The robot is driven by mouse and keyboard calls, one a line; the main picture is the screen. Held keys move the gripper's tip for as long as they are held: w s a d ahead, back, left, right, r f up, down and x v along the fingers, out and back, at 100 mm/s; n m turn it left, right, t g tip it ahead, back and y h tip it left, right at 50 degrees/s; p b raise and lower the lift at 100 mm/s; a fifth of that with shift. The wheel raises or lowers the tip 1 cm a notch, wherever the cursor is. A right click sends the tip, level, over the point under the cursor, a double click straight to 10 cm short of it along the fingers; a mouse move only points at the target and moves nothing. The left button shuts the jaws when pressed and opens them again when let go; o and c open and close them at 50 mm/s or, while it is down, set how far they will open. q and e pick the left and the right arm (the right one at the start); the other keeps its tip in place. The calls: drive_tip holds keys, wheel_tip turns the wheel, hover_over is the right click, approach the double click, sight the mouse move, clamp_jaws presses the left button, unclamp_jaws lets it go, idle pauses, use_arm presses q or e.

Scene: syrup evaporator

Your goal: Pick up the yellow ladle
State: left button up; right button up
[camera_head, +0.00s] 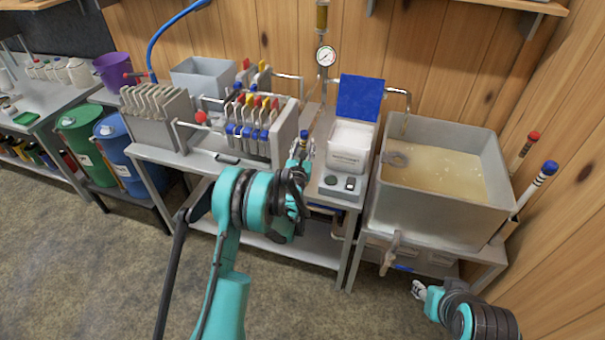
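I cannot make out a yellow ladle for certain. My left gripper (301,150) is above the steel table, between the valve rack and the white-topped device. A small blue-topped piece with a yellowish band (304,137) shows at its fingertips, but I cannot tell whether they touch it. My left arm hides part of the table's front. My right gripper (418,290) is low, in front of the pan's stand; its fingers are small and their opening is unclear.
A valve rack (262,130) with red, yellow and blue handles stands left of my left gripper. The white-topped device (348,145) with a blue lid is to its right. Red-topped (526,146) and blue-topped (538,182) rods stand right of the pan. The floor at left is clear.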

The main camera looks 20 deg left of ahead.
sight(303, 139)
use_arm(q)
drive_tip(key=shift+r, duration=0.1)
drive_tip(key=shift+c, duration=0.3)
drive_tip(key=shift+w, duration=0.1)
clamp_jaws()
drive_tip(key=shift+r+p, duration=0.35)
drive_tip(key=shift+r, duration=0.25)
wheel_tip(303, 139, up, 3)
drive_tip(key=shift+f+p, duration=0.1)
drive_tip(key=shift+p, duration=0.65)
drive_tip(key=d+r+p, duration=0.3)
drive_tip(key=d+r, duration=0.4)
drive_tip(key=d, duration=0.4)
drive_tip(key=shift+s+d+p, duration=0.3)
drive_tip(key=shift+s, duration=0.1)
